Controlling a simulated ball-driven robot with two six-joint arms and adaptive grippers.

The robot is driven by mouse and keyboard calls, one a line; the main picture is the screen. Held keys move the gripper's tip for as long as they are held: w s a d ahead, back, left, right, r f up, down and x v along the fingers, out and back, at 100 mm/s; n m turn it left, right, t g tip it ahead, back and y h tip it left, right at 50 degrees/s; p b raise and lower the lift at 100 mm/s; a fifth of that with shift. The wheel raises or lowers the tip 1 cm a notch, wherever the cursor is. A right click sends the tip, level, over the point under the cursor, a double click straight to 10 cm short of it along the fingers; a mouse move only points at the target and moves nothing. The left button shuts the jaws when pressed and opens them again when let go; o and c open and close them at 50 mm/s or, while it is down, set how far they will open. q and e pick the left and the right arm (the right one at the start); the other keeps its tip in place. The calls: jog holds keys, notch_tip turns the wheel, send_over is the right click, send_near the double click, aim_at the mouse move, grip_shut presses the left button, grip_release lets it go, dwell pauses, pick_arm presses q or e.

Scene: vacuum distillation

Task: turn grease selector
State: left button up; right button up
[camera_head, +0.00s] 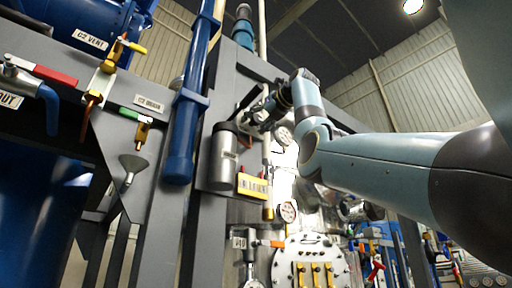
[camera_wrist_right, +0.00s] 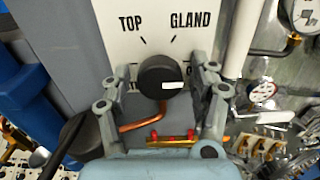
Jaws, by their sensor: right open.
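The grease selector is a round black knob (camera_wrist_right: 162,77) on a white label plate (camera_wrist_right: 150,20) in the right wrist view. A white mark on the knob points right, and the plate reads TOP at upper left and GLAND at upper right, each with a tick line. Other lettering is hidden behind the fingers. My right gripper (camera_wrist_right: 166,82) is open, with one finger on each side of the knob; I cannot tell if they touch it. In the head view my right gripper (camera_head: 258,112) is up against the grey frame, and the knob cannot be made out. My left gripper is not in view.
A metal cylinder (camera_head: 221,160) and a yellow labelled piece (camera_head: 252,186) are just below the right gripper. A blue vertical tube (camera_head: 185,125) stands left of it. In the right wrist view a copper tube (camera_wrist_right: 150,122) runs below the knob.

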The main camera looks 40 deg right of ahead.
jog(key=s+a, duration=0.1)
jog(key=s, duration=1.1)
jog(key=shift+a, duration=0.15)
jog(key=shift+f, duration=0.1)
